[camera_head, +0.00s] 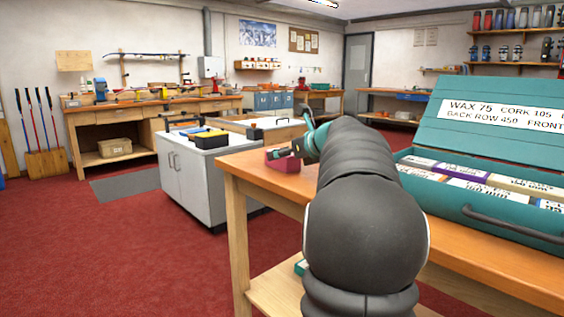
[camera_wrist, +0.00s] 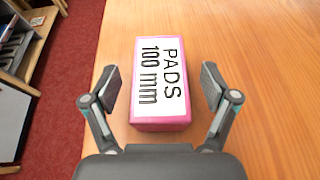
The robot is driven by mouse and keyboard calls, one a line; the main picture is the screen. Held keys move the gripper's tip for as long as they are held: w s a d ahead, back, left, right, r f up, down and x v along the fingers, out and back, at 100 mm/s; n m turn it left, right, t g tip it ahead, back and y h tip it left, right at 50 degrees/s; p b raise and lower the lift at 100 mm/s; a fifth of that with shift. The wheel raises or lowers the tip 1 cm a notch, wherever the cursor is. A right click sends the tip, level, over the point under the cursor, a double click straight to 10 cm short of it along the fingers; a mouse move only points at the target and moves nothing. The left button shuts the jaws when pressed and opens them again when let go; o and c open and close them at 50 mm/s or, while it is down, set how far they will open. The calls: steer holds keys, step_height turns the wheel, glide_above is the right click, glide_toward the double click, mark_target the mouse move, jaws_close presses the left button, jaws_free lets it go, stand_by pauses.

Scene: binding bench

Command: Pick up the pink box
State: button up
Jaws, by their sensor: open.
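The pink box (camera_wrist: 160,124) lies on the wooden bench top, with a white label reading "PADS 100 mm". In the wrist view my gripper (camera_wrist: 160,88) is open, with one finger on each side of the box. Gaps show between both fingers and the box sides. The head view shows the pink box (camera_head: 284,163) near the bench's far left corner, partly hidden by my gripper (camera_head: 290,150) and arm.
A teal case (camera_head: 480,211) with an open lid and several labelled boxes stands on the bench (camera_head: 480,270) at right. The bench edge is left of the pink box. A grey cabinet (camera_head: 190,185) with a black-and-yellow toolbox (camera_head: 204,138) stands beyond, across red floor.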

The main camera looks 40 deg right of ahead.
steer(key=shift+w+f, duration=0.25)
steer(key=shift+w, duration=0.35)
steer(key=shift+c, duration=0.2)
steer(key=c, duration=1.3)
steer(key=shift+r, duration=0.15)
